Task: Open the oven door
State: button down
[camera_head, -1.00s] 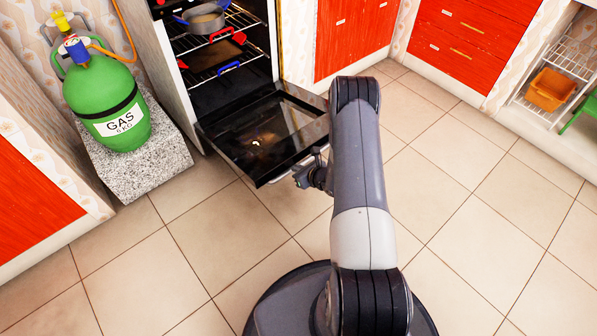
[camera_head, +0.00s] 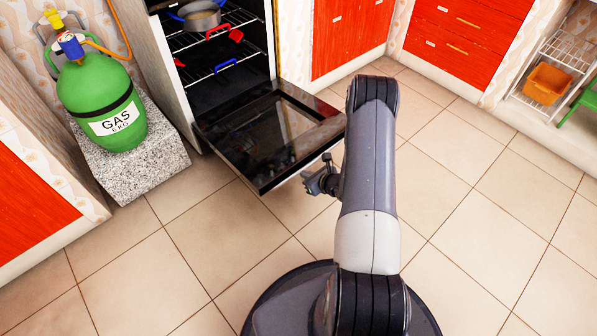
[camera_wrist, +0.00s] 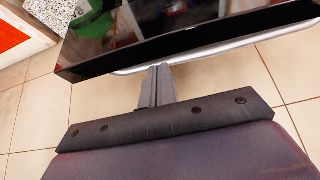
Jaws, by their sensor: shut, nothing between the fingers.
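The oven door (camera_head: 268,135) is swung down and lies open, roughly level, in front of the oven (camera_head: 211,60). Its dark glass panel and front edge also show in the wrist view (camera_wrist: 130,42). The silver bar handle (camera_wrist: 225,46) runs along the door's front edge. My gripper (camera_head: 328,160) is just off the door's front right edge. In the wrist view my gripper (camera_wrist: 159,70) has its fingers together, with tips close to the handle; I cannot tell whether they touch it. Nothing is between the fingers. My arm hides the door's right corner.
Inside the oven, a pan (camera_head: 200,16) and items with red and blue handles sit on wire racks. A green gas bottle (camera_head: 100,105) stands on a speckled block (camera_head: 150,165) at left. Red cabinets (camera_head: 350,35) line the back. Tiled floor (camera_head: 480,200) is clear at right.

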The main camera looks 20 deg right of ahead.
jog(key=p+v, duration=0.1)
jog(key=v, duration=0.5)
jog(key=shift+b+x, duration=1.15)
jog(key=shift+x, duration=3.15)
jog(key=shift+a, duration=0.1)
